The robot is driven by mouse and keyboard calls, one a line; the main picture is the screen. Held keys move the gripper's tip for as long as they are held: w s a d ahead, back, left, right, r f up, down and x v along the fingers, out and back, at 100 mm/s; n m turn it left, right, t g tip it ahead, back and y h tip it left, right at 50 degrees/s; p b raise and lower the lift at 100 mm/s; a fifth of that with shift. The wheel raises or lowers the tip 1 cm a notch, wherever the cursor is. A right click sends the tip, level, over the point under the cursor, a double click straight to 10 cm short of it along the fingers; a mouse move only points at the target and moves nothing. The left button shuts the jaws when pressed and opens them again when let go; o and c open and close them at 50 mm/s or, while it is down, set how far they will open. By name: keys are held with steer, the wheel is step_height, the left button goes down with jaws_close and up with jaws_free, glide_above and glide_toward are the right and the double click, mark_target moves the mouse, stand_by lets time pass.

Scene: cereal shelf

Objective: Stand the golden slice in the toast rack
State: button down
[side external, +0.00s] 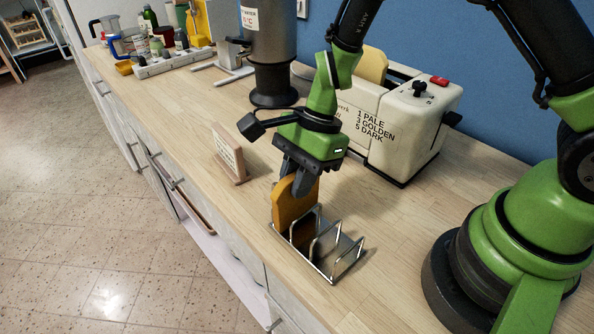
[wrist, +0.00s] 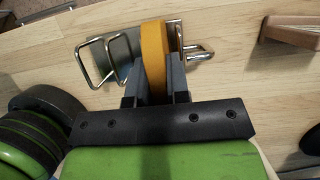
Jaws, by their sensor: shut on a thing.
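The golden slice (side external: 294,201) is upright in the side external view, at the left end of the metal toast rack (side external: 342,267). My gripper (side external: 299,182) is above the rack with its fingers shut on the upper part of the slice. In the wrist view the slice (wrist: 154,48) shows edge-on between the two fingers of my gripper (wrist: 154,85), among the wire loops of the rack (wrist: 116,48). Its lower edge is partly hidden by the rack wires, so I cannot tell whether it touches the rack's base.
A cream toaster (side external: 405,120) with another slice (side external: 373,66) in its slot stands behind. A small sign on a wooden stand (side external: 229,155) is left of the rack. A dark grey cylindrical machine (side external: 270,50) stands farther back. The counter's front edge is close to the rack.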

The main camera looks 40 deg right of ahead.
steer(key=c, duration=1)
jaws_free()
steer(key=v, duration=1)
steer(key=shift+f, duration=0.1)
